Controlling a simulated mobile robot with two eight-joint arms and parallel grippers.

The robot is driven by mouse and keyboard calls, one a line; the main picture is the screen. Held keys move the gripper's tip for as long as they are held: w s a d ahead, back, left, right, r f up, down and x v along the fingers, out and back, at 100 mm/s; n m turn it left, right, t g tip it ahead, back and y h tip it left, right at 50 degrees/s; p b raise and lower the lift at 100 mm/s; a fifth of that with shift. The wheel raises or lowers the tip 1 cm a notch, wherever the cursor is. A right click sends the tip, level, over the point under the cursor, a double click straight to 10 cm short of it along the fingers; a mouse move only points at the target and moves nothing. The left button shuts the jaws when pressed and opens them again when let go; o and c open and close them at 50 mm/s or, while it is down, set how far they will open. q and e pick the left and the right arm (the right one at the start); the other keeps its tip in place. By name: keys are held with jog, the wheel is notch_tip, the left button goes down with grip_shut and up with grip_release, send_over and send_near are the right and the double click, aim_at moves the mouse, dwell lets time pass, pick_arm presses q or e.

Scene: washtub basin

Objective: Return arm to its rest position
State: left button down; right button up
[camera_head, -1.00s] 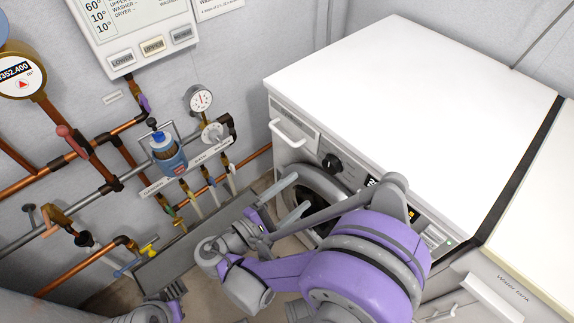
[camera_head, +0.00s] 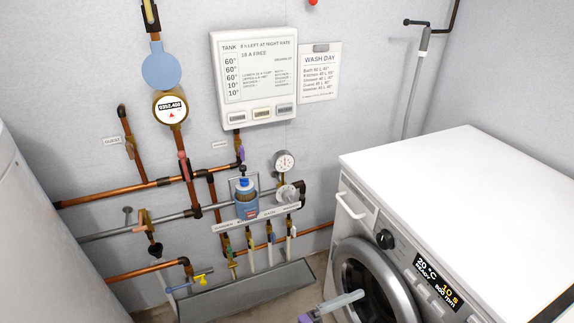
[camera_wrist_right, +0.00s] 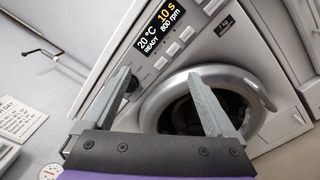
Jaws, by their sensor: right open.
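My right gripper (camera_wrist_right: 158,76) is open and empty, its two grey fingers apart in the right wrist view. Past the fingers is the front of the white washing machine (camera_wrist_right: 215,45), with its round door (camera_wrist_right: 225,75) and lit display. In the head view, a grey finger with a bit of purple, likely of my right gripper, shows at the bottom edge in front of the washing machine (camera_head: 450,190). The rest of that arm is below the picture. My left gripper is out of view.
A control panel (camera_head: 255,80) and a wash-day sheet (camera_head: 320,72) hang above. A white rounded surface stands at far left.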

jog(key=s+d+f+m+g+y, duration=0.3)
jog(key=s+d+f+g+y, duration=0.1)
jog(key=s+d+f+y, duration=0.35)
jog(key=s+a+m+t+y, duration=0.1)
jog(key=s+a+m+y, duration=0.35)
jog(key=m+y, duration=0.4)
pick_arm(q)
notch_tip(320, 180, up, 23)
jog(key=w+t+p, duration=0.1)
jog(key=p, duration=1.9)
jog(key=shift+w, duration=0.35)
pick_arm(e)
notch_tip(320, 180, up, 23)
jog(key=t, duration=0.1)
jog(key=shift+w+t+y, duration=0.3)
jog(key=shift+w, duration=0.15)
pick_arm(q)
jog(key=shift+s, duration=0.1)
pick_arm(e)
jog(key=shift+s, duration=0.1)
